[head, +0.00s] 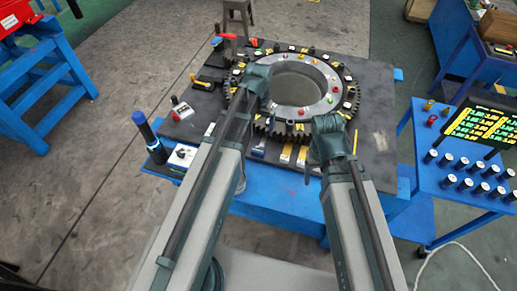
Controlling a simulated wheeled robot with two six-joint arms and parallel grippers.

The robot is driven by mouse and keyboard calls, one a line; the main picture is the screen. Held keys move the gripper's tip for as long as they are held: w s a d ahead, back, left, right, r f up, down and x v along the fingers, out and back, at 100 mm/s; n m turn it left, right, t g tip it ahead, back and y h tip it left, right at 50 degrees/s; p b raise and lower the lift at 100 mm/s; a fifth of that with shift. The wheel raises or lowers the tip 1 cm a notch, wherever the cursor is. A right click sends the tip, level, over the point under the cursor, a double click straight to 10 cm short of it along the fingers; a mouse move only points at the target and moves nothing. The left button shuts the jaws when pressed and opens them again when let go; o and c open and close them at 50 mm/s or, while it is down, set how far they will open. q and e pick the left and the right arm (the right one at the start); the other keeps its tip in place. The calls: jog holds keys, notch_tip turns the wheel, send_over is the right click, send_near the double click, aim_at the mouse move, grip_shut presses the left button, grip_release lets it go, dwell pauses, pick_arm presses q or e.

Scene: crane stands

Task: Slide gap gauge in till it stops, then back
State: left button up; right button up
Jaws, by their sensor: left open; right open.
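A large toothed ring (305,112) with a pale inner face and small coloured markers lies flat on the dark top of a blue stand (375,95). Several flat yellow strips (286,152) lie at its near side, and a thin yellow strip (356,141) lies to the right; I cannot tell which thing is the gap gauge. My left gripper (258,80) is open over the ring's left side and hides part of it. My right gripper (331,136) is open at the ring's near right edge. Their fingertips are too small to make out clearly; no held object shows.
A blue cart (430,190) with several dark cylinders (462,182) and a yellow-green panel (482,125) stands right. Open floor lies left.

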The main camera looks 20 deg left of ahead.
aim_at(259, 149)
pick_arm(q)
notch_tip(259, 149, down, 13)
jog(key=b, duration=1.2)
jog(key=shift+r, duration=0.2)
pick_arm(e)
notch_tip(259, 149, down, 13)
jog(key=shift+r, duration=0.2)
pick_arm(q)
jog(key=c, duration=1.4)
jog(key=shift+o, duration=0.2)
jog(key=w, duration=0.5)
jog(key=shift+d, duration=0.1)
pick_arm(e)
jog(key=shift+r, duration=0.1)
pick_arm(q)
jog(key=shift+w+r, duration=0.1)
pick_arm(e)
jog(key=shift+s, duration=0.1)
pick_arm(q)
jog(key=o, duration=1)
jog(key=shift+c, duration=0.2)
jog(key=o, duration=0.4)
